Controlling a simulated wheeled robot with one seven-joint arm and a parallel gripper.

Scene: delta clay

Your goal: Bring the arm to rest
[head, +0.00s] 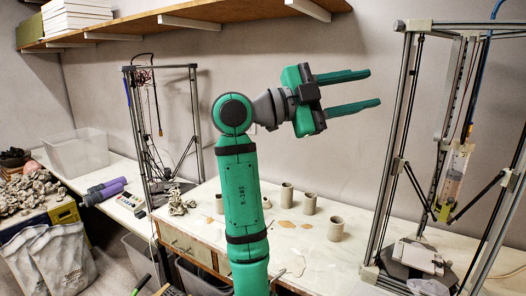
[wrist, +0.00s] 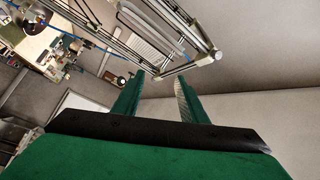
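My green arm rises from the bottom of the head view, bends at an elbow and reaches right. My gripper (head: 374,88) is held high above the table and points right. Its two green fingers are well apart with nothing between them. In the wrist view my gripper (wrist: 160,80) also shows two spread, empty fingers, with the wall and a tall metal frame beyond them. The fingers touch nothing.
A clay printer frame (head: 398,130) stands right of my gripper, another (head: 196,120) at the left. Several clay cups (head: 309,203) stand on the white table (head: 330,265) below. A wooden shelf (head: 240,10) hangs above. A clear bin (head: 78,152) sits left.

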